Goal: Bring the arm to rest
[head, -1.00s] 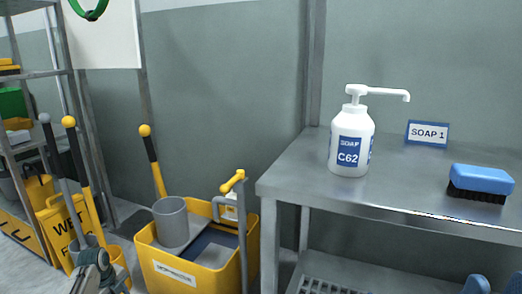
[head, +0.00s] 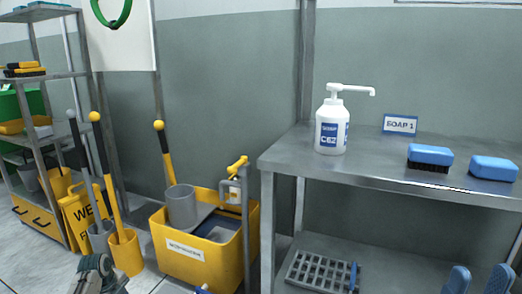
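A yellow cart (head: 195,255) and yellow sign (head: 78,218) stand left.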

